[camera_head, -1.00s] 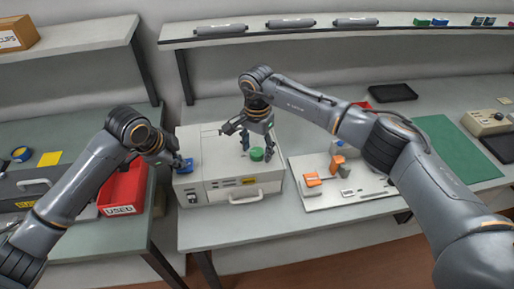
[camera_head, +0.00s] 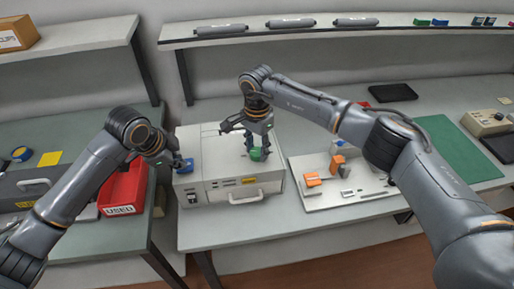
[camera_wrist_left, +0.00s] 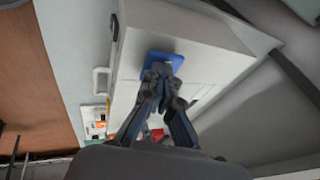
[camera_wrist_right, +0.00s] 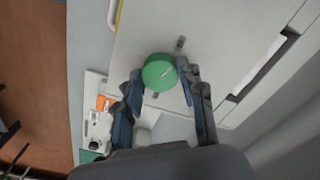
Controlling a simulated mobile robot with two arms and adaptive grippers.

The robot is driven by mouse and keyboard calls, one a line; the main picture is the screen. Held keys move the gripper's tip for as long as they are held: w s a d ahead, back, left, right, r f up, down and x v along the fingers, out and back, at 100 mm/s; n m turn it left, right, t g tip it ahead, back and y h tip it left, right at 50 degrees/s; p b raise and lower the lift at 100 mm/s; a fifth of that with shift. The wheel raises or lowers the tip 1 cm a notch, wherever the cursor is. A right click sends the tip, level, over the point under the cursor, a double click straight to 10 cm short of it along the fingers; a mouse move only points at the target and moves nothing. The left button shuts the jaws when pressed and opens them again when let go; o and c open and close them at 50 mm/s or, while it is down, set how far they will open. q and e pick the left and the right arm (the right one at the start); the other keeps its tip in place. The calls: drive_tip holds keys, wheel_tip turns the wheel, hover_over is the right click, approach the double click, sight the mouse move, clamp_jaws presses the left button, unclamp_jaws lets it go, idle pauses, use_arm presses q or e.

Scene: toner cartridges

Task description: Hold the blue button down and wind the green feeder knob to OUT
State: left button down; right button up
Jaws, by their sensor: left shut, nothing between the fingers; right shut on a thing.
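The blue button (camera_head: 185,166) is on the left of the light grey machine's top (camera_head: 214,160). My left gripper (camera_head: 178,164) is shut and empty, with its fingertips on the button; in the left wrist view the tips (camera_wrist_left: 161,70) cover part of the blue button (camera_wrist_left: 168,58). The green feeder knob (camera_head: 257,154) is on the right of the machine's top. My right gripper (camera_head: 260,146) is shut on the knob. No OUT mark is readable.
A red bin marked USED (camera_head: 122,188) stands left of the machine. A pale board with orange parts (camera_head: 345,190) lies to its right. A shelf with grey cartridges (camera_head: 290,23) runs behind. A green mat (camera_head: 455,150) lies farther right.

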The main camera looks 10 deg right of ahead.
use_arm(q)
drive_tip(key=shift+f, duration=0.1)
use_arm(e)
drive_tip(key=m, duration=1.2)
drive_tip(key=shift+m, duration=0.3)
drive_tip(key=m, duration=0.3)
drive_tip(key=shift+m, duration=0.3)
drive_tip(key=m, duration=1.2)
drive_tip(key=shift+f, duration=0.1)
drive_tip(key=shift+s+m, duration=0.1)
drive_tip(key=shift+m, duration=0.2)
